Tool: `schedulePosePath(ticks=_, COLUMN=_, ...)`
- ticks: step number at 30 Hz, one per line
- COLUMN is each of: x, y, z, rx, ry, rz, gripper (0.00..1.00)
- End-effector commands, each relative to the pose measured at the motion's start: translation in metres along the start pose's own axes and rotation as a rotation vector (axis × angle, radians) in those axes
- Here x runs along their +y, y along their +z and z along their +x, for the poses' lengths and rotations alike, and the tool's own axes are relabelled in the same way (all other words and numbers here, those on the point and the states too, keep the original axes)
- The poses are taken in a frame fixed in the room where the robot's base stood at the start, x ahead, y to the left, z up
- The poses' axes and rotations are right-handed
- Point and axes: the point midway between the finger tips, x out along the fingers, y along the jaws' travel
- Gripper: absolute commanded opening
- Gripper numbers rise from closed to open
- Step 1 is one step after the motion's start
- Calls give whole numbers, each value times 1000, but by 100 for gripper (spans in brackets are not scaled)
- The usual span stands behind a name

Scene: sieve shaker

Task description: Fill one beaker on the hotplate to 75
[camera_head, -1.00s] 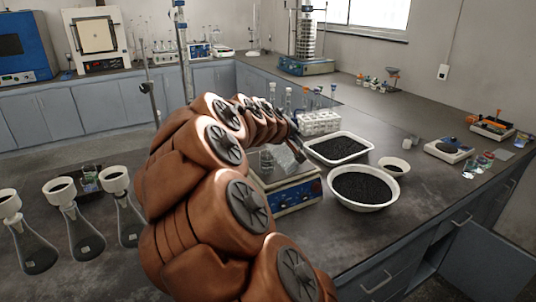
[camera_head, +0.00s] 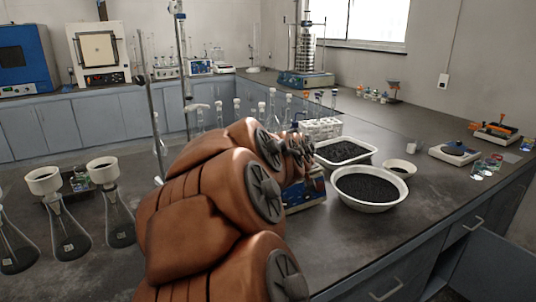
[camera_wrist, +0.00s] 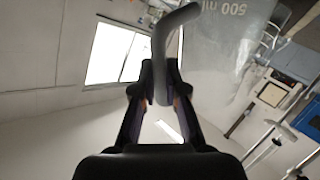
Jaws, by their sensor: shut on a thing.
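In the wrist view my gripper (camera_wrist: 162,85) is shut on a grey curved, handle-like part (camera_wrist: 160,50). It seems to belong to a clear vessel (camera_wrist: 225,45) marked "500 ml" at the upper right of that view. How full the vessel is cannot be told. In the head view my arm hides the gripper and the vessel. Only the blue front corner of the hotplate (camera_head: 308,194) shows, right of my arm. Its top and any beakers on it are hidden.
Right of the hotplate are a white bowl of dark grains (camera_head: 367,188), a tray of grains (camera_head: 343,152) and a small dish (camera_head: 397,168). A white tube rack (camera_head: 321,130) stands behind. Conical flasks with funnels (camera_head: 65,218) stand at left. The bench's front right is clear.

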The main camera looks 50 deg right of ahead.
Motion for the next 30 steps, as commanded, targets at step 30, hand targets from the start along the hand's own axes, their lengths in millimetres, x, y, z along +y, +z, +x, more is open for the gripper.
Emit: schedulePosePath(ticks=30, x=14, y=66, z=-7, rx=283, ry=10, rz=435, gripper=0)
